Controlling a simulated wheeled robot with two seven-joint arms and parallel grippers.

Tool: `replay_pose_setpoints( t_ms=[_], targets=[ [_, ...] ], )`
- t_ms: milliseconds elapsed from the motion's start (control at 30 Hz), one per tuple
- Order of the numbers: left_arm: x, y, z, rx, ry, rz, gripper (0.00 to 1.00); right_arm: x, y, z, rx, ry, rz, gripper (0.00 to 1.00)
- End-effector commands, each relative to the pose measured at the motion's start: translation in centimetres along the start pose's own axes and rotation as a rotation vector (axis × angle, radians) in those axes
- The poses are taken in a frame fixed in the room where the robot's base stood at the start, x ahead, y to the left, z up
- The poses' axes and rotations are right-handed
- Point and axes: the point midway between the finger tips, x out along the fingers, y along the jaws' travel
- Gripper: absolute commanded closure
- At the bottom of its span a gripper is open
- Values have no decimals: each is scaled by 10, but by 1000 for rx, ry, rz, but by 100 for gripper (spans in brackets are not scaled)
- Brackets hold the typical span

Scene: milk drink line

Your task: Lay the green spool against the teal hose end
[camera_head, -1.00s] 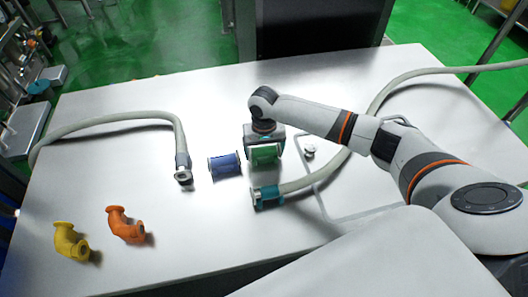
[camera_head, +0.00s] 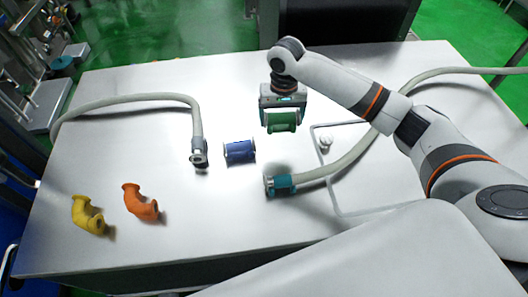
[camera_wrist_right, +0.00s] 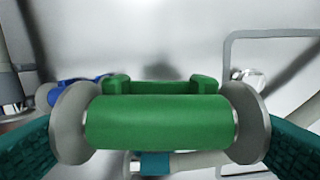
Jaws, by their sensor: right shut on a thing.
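The green spool (camera_head: 281,122), with pale end flanges, is held by my right gripper (camera_head: 282,113) above the table. In the right wrist view the green spool (camera_wrist_right: 160,122) lies crosswise between the two teal fingers, which press on its end flanges. The teal hose end (camera_head: 280,186) lies on the table, nearer than the spool and apart from it. A small part of the teal hose end (camera_wrist_right: 155,163) shows beneath the spool in the right wrist view; the rest is hidden. My left gripper is in neither view.
A blue spool (camera_head: 240,152) lies left of the teal end. A grey hose end (camera_head: 198,152) lies left of that. Orange (camera_head: 140,203) and yellow (camera_head: 87,215) elbows lie at the front left. A small fitting (camera_head: 325,142) stands right of the spool.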

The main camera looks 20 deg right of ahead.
Motion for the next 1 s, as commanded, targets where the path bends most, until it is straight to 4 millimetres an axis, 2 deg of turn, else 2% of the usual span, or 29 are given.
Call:
replay_pose_setpoints(
  t_ms=[500,633,767,1000],
  targets=[
    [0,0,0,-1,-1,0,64,-3,0,0,0,-1,1,49],
    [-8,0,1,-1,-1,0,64,-4,5,-3,-3,2,-1,49],
    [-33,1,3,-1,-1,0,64,-7,24,-17,-10,8,-9,49],
    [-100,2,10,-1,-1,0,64,-6,83,-73,-36,13,-22,49]
  ],
)
